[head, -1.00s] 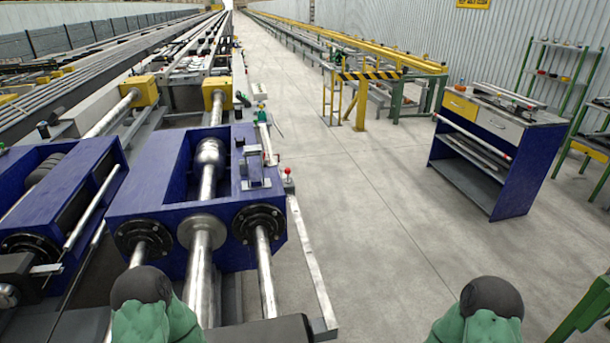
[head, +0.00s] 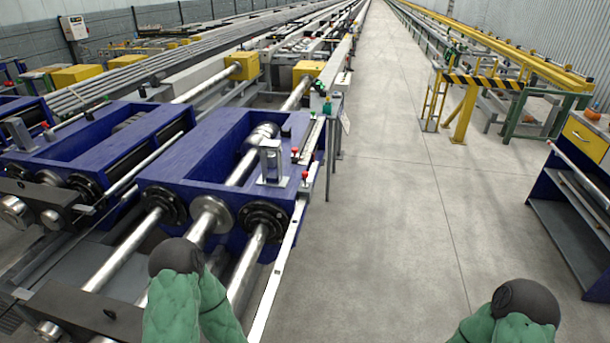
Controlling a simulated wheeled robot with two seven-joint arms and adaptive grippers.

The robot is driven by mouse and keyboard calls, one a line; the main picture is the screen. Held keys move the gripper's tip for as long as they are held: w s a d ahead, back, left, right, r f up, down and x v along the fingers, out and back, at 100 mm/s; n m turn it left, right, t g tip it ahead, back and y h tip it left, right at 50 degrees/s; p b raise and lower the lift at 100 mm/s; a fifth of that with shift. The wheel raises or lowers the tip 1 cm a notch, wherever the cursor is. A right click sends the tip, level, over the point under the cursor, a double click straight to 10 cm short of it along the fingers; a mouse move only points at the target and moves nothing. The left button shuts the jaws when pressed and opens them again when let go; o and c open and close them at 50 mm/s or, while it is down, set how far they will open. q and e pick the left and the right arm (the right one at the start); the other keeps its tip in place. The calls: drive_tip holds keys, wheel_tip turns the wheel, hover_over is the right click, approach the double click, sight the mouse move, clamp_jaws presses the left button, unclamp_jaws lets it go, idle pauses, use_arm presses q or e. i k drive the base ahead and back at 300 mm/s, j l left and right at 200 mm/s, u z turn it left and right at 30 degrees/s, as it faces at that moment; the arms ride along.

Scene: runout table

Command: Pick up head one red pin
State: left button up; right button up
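A small red-topped pin (head: 305,176) stands upright at the right edge of the nearer blue machine head (head: 215,125). A second small red spot (head: 294,153) shows just behind it, beside a grey bracket; it is too small to make out fully. Another small red-orange piece (head: 46,126) shows on the second blue head (head: 85,165) at the left. No label shows which head is head one. My two green arms with dark round joints rise at the bottom edge, well short of the pins. Neither gripper's fingers show.
Long steel bars run through the blue heads to yellow blocks (head: 243,66). A pale rail (head: 275,270) edges the machine. Clear concrete floor (head: 390,220) lies to its right. A yellow-black barrier (head: 484,82) and a blue cabinet (head: 565,215) with a yellow drawer stand at the right.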

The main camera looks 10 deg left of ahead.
sight(305, 174)
drive_tip(key=i+l+u, duration=0.3)
drive_tip(key=i+l, duration=0.25)
drive_tip(key=i, duration=0.15)
drive_tip(key=i+l+u, duration=0.3)
drive_tip(key=i+l, duration=0.35)
drive_tip(key=l, duration=0.05)
